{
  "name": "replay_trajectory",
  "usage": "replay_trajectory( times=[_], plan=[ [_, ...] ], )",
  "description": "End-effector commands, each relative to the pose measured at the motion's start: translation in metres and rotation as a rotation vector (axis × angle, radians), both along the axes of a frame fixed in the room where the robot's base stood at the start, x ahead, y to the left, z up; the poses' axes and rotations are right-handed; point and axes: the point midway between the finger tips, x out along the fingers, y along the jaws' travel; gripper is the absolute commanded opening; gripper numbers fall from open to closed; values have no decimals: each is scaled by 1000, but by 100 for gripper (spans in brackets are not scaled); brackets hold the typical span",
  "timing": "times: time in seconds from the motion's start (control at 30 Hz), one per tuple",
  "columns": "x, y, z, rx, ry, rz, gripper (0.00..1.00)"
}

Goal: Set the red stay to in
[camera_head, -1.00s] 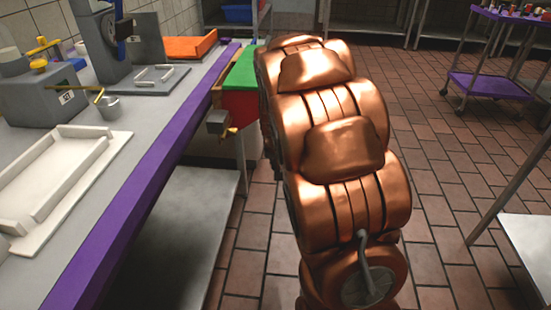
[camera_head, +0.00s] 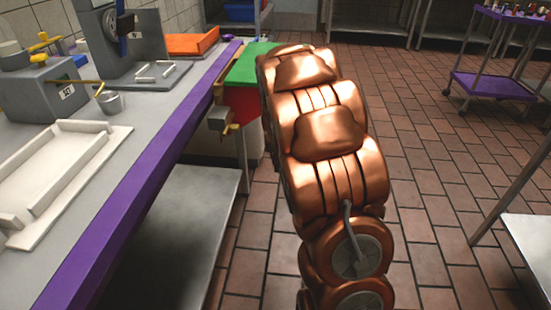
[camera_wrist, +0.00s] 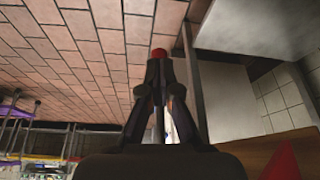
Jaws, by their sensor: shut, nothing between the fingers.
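In the wrist view my gripper (camera_wrist: 159,62) has its two dark fingers brought together at the tips. A small red piece (camera_wrist: 160,53) shows right at the fingertips; I cannot tell whether it is the red stay, or whether it touches them. In the head view a box with a green top (camera_head: 252,66) and a red side (camera_head: 241,104) stands at the counter's end, left of my copper arm. A grey block with a brass-coloured handle (camera_head: 231,128) sticks out of its near side. My arm hides my gripper in the head view.
The purple-edged counter (camera_head: 128,203) runs along the left, with a white tray (camera_head: 92,170), a grey machine (camera_head: 40,92) and an orange tray (camera_head: 190,43) on it. A purple cart (camera_head: 492,86) stands at the back right. Tiled floor is clear right of my arm.

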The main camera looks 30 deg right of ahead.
Motion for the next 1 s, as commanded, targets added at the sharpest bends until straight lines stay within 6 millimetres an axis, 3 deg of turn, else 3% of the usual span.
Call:
replay_trajectory(
  times=[0.47, 1.0],
  plan=[
    [14, -16, 1, 1, 1, -1, 0],
    [9, -13, 0, 1, 2, -1, 0]
  ],
)
